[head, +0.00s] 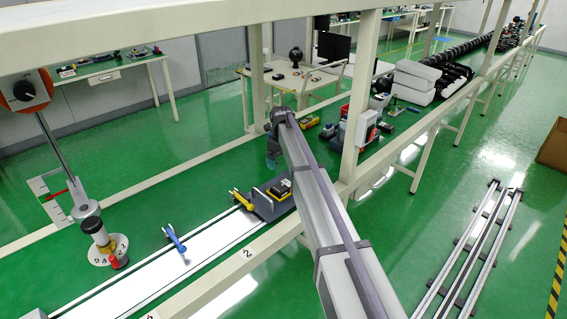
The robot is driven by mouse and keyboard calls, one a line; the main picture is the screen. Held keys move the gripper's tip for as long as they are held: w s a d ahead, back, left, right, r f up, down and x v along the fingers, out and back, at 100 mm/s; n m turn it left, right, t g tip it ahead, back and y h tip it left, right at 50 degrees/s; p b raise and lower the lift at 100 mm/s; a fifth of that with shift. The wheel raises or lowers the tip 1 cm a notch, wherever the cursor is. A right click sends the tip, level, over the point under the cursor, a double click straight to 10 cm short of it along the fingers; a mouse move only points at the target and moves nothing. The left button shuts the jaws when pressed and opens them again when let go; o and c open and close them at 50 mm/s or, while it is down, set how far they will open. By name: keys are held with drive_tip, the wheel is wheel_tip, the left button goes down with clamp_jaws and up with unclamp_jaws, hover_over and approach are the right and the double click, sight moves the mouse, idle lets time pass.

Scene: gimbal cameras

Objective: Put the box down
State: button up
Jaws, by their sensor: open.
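My arm reaches up from the bottom right, and my gripper (272,152) is at its far end, small and partly hidden by the wrist. It hangs above the workbench frame, with no box visible in it. A dark grey open box-like carriage (262,212) sits below it at the end of a white track, holding a black and yellow item (279,189). A brown cardboard box (554,146) stands on the floor at the right edge, partly cut off. Which of these the task calls the box is not clear.
A white track (205,250) with a blue clamp (174,240) runs along the bench. A pole with a round base (104,250) stands at left. Metal rails (470,250) lie on the green floor at right. Shelf posts (360,90) stand close to the arm.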

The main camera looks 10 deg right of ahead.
drive_tip(key=s+n, duration=2.9)
drive_tip(key=s, duration=1.3)
drive_tip(key=shift+f, duration=0.1)
